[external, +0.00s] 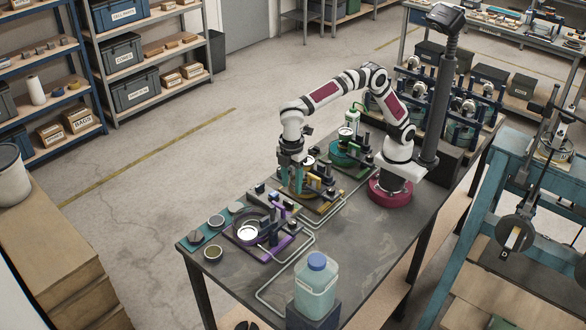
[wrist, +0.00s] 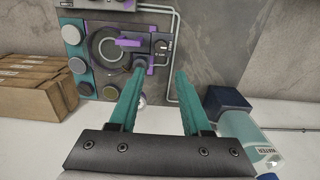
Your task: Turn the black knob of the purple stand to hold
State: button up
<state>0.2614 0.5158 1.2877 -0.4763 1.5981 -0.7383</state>
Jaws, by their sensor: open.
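The purple stand (external: 278,248) is on the dark bench, left of my arm's base, with a dark base, a round ring and purple parts. In the wrist view the stand (wrist: 130,42) is at the top, beyond the fingertips. A dark knob-like part (wrist: 139,63) stands up near its lower edge, close to the left fingertip; a small round dial with pale marks (wrist: 161,46) is right of it. I cannot tell for certain which is the task's knob or where it points. My gripper (wrist: 160,76) is open and empty. In the external view it (external: 291,188) is near the yellow stand.
A yellow stand (external: 325,199) and a green stand (external: 360,166) line the bench. Several round discs (external: 213,254) lie left of the purple stand. A water bottle (external: 316,287) stands on a dark block at the front. Pale tubing (external: 263,299) runs along the bench.

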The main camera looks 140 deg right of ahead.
aim_at(292, 221)
notch_tip(292, 221, down, 15)
jog(key=shift+r, duration=0.1)
grip_shut()
